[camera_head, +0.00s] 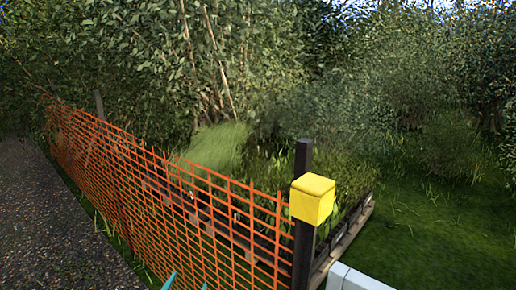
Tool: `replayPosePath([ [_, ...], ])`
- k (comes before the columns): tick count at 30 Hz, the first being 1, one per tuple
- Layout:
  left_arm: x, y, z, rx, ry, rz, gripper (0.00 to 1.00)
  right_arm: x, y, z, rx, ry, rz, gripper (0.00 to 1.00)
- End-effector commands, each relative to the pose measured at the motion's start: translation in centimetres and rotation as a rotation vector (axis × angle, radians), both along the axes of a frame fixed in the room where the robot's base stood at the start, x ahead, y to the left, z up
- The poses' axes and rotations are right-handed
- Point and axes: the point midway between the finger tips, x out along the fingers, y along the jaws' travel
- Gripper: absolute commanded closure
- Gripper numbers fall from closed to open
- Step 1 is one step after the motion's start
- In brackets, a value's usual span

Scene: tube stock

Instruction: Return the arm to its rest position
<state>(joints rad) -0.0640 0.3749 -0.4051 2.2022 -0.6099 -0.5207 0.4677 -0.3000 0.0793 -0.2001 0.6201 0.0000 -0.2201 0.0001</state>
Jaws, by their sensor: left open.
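My right gripper does not show.
An orange mesh fence (120,170) runs from the far left to a dark post (304,250) with a yellow box (312,198). Behind it is a planted bed with a wooden edge (345,240). A gravel path (45,230) lies left, grass (430,235) right.

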Motion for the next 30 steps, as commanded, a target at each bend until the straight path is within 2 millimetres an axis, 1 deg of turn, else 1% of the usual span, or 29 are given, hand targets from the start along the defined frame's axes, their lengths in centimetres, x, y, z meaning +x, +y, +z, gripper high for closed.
replayPosePath([
  [1,-1.2,1.5,-2.5,-0.037,0.126,0.078,0.45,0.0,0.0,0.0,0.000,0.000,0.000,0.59],
  [2,-2.1,2.5,-4.1,-0.050,0.206,0.122,0.45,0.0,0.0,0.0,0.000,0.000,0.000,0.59],
  [3,-3.4,3.5,-6.1,-0.067,0.315,0.173,0.45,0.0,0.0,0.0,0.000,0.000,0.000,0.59],
  [5,-5.7,4.7,-9.1,-0.082,0.475,0.232,0.45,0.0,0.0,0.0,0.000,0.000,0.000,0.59],
  [6,-7.3,5.3,-10.7,-0.090,0.572,0.258,0.45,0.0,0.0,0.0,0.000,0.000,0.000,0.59],
  [8,-9.8,5.8,-12.8,-0.096,0.706,0.285,0.45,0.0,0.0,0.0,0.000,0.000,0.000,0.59],
  [9,-11.4,6.0,-14.0,-0.097,0.786,0.295,0.45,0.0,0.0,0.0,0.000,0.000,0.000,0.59],
  [11,-13.7,6.2,-15.4,-0.099,0.895,0.303,0.45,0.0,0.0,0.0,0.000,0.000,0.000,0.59],
  [12,-15.1,6.2,-16.2,-0.099,0.961,0.304,0.45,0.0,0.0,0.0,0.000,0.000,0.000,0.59],
  [14,-17.3,6.2,-17.2,-0.101,1.055,0.302,0.45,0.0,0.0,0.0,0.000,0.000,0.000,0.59],
  [15,-18.7,6.1,-17.8,-0.099,1.116,0.296,0.45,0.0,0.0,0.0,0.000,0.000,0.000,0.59],
  [20,-24.2,5.7,-19.1,-0.099,1.334,0.261,0.45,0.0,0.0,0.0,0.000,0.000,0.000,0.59],
  [21,-24.5,5.6,-19.8,-0.094,1.359,0.255,0.45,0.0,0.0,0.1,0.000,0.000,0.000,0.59],
  [26,-23.2,5.5,-23.6,-0.087,1.369,0.258,0.45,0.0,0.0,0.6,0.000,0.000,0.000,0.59],
  [30,-22.7,5.4,-27.3,-0.084,1.384,0.258,0.45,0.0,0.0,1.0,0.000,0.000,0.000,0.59],
])
